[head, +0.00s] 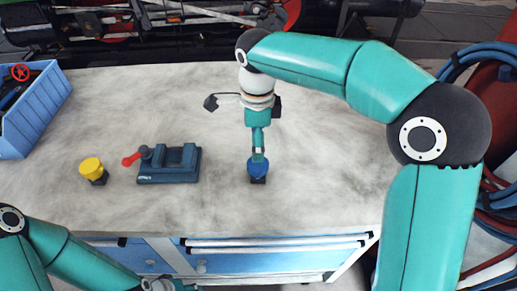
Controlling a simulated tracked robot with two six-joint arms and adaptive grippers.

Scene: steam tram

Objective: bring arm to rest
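My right arm reaches in from the right and its wrist points down over the workbench (215,215). The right gripper (258,153) is at the top of a blue knob (258,168) on a small dark base. It appears narrow and edge-on, so I cannot tell whether its fingers are open or shut, or whether they touch the knob. My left arm is low at the left, in front of the bench. Only a small part of the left gripper (163,285) shows at the bottom edge; its fingers are cut off.
A dark blue-grey device with a red-tipped lever (168,164) stands left of the blue knob. A yellow knob (92,168) stands further left. A blue crate (35,108) with a red handwheel (20,73) is at the far left. The bench's right part is clear. Blue hoses (480,60) hang at right.

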